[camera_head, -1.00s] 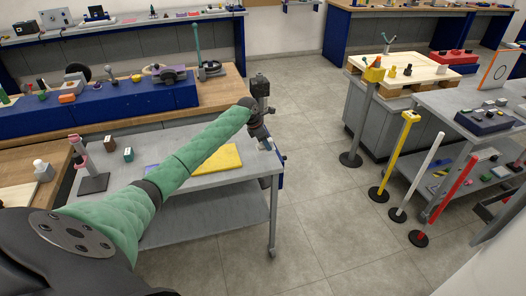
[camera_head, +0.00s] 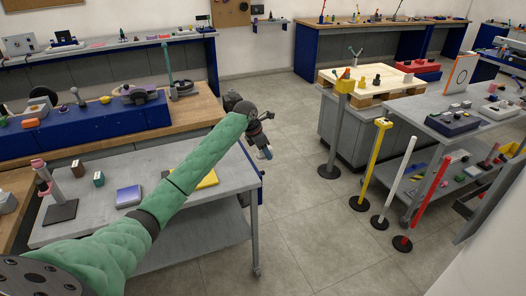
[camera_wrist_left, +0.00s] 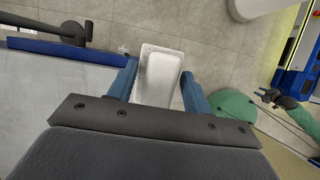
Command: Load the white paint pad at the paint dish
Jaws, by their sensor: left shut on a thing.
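In the left wrist view a white rectangular block with a raised rim, likely the white paint pad (camera_wrist_left: 158,75), sits between the blue fingers of my left gripper (camera_wrist_left: 160,90), which is shut on it. In the head view my left gripper (camera_head: 265,152) hangs past the cart's right end, over the floor. A square tray with a blue-lavender face (camera_head: 128,196) lies on the cart top (camera_head: 95,218); I cannot tell if it is the paint dish. A yellow flat thing (camera_head: 208,180) lies partly behind my arm. A small dark gripper shape (camera_wrist_left: 270,97) shows in the wrist view, perhaps my right one.
Posts in yellow (camera_head: 370,165), white and red stand at right. The floor between is clear.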

